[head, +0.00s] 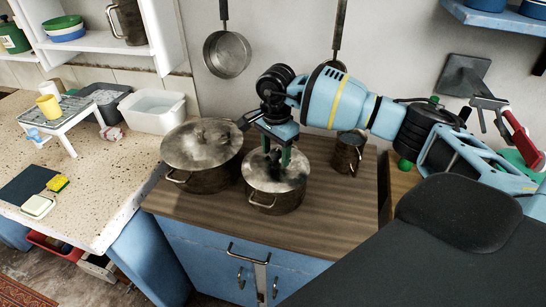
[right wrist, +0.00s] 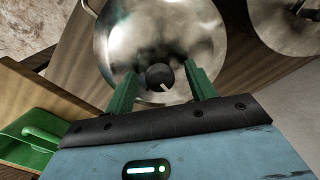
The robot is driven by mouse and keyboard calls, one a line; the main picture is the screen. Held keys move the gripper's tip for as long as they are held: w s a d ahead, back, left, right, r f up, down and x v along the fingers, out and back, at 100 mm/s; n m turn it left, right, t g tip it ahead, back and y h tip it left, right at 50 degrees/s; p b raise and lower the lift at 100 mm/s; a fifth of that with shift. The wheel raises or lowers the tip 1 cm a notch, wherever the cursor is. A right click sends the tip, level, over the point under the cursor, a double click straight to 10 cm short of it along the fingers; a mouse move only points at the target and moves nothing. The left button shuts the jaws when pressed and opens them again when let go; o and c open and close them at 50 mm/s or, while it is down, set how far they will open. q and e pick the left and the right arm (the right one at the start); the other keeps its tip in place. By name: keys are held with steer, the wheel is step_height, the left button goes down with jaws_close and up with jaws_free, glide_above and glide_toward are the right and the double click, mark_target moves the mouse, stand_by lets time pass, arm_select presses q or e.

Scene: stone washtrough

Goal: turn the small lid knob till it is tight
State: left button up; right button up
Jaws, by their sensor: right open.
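The small pot (head: 275,201) stands on the wooden counter with its metal lid (head: 292,181) on. The lid's dark knob shows in the right wrist view (right wrist: 159,76), round with a pale mark on its face. My right gripper (head: 276,152) points down over this lid. In the right wrist view its green fingers (right wrist: 162,84) are open, one on each side of the knob, with gaps between. I cannot tell whether the fingertips are level with the knob. In the head view the gripper partly hides the knob. My left gripper is not in view.
A larger lidded pot (head: 203,178) stands close on the left, and a small dark metal pot (head: 348,153) on the right. A pan (head: 227,55) hangs on the wall behind. The wooden counter (head: 222,214) is clear in front. A stone worktop with a white tub (head: 154,117) lies left.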

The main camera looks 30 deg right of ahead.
steer(key=n, duration=0.2)
steer(key=n+b, duration=0.1)
steer(key=n, duration=0.1)
steer(key=shift+f+n, duration=0.2)
steer(key=shift+n, duration=0.2)
steer(key=shift+r+n, duration=0.15)
steer(key=shift+n, duration=0.35)
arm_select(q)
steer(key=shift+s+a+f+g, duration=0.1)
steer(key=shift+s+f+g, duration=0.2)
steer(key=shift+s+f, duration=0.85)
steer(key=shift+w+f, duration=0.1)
